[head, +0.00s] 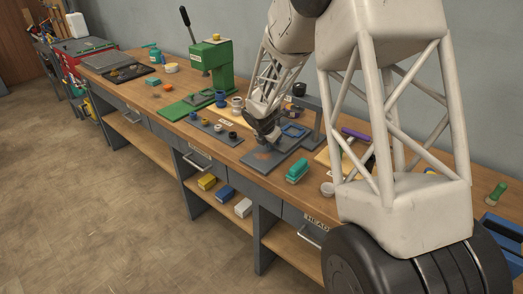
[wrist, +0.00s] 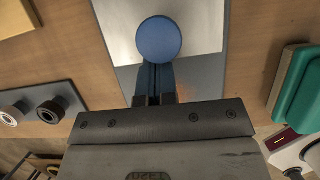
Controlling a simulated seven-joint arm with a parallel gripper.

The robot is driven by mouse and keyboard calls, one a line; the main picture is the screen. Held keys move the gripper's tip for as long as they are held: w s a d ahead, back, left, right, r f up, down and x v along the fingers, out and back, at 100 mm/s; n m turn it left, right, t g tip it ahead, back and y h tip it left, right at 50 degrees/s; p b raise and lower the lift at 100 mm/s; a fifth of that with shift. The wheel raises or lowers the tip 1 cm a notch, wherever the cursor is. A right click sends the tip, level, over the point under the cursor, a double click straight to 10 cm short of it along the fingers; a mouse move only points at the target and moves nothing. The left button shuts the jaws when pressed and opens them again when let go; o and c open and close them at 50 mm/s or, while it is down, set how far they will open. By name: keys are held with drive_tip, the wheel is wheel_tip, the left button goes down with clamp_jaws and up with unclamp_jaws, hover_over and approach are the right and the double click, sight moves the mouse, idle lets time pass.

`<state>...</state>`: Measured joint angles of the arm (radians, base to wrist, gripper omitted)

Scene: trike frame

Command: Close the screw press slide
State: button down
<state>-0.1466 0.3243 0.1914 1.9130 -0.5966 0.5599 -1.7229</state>
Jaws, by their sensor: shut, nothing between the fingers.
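In the wrist view the plate (wrist: 205,77) runs up the middle, with a paler, shiny section (wrist: 205,25) at the top. A round blue knob (wrist: 159,39) stands over the pale section, with a dark blue part below it. In the head view my gripper (head: 269,139) is low over the plate. My arm hides part of the press.
A green arbor press (head: 220,65) stands to the left. A small grey tray with dark rings (wrist: 55,108) lies left of the plate. A teal block (head: 297,171) lies to its right, near the bench's front edge.

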drive_tip(key=shift+w+d, duration=0.6)
drive_tip(key=shift+d, duration=0.05)
drive_tip(key=shift+s+a, duration=0.1)
drive_tip(key=shift+a, duration=0.05)
drive_tip(key=shift+s+a, duration=0.3)
drive_tip(key=shift+s, duration=0.05)
drive_tip(key=shift+s+a, duration=1.1)
drive_tip(key=v, duration=1)
drive_tip(key=shift+w+d, duration=0.15)
drive_tip(key=shift+r, duration=0.15)
